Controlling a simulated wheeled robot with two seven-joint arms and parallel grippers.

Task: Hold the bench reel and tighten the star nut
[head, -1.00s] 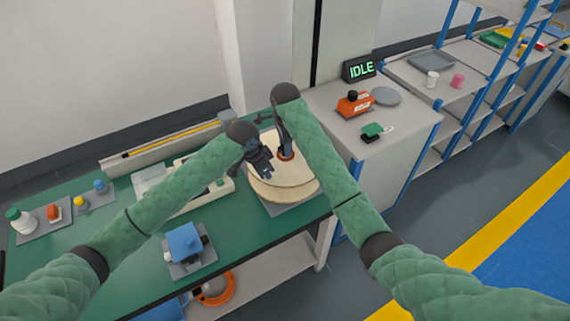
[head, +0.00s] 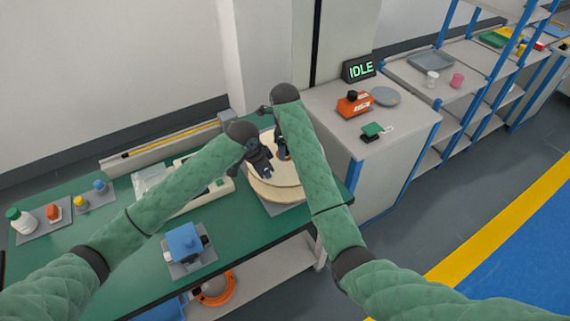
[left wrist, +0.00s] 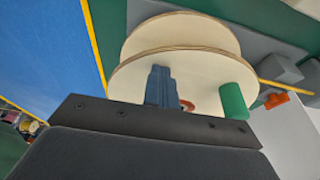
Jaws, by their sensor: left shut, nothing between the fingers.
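The bench reel (head: 290,172) has pale round flanges and sits on a grey base on the green bench. In the left wrist view the reel (left wrist: 180,32) fills the upper middle. My left gripper (head: 263,166) is shut and empty over the reel's left side; its fingers (left wrist: 162,88) are together in front of the flange. An orange-brown part (head: 281,153) shows at the reel's centre, also in the left wrist view (left wrist: 187,105); I cannot tell whether it is the star nut. My right gripper (head: 280,140) is over the centre, mostly hidden by its arm; its opening cannot be told.
A blue block device (head: 184,243) stands on the bench front. Bottles and small parts are on trays at the left. A grey cabinet right of the reel carries an orange device (head: 353,105) and an IDLE display (head: 359,68).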

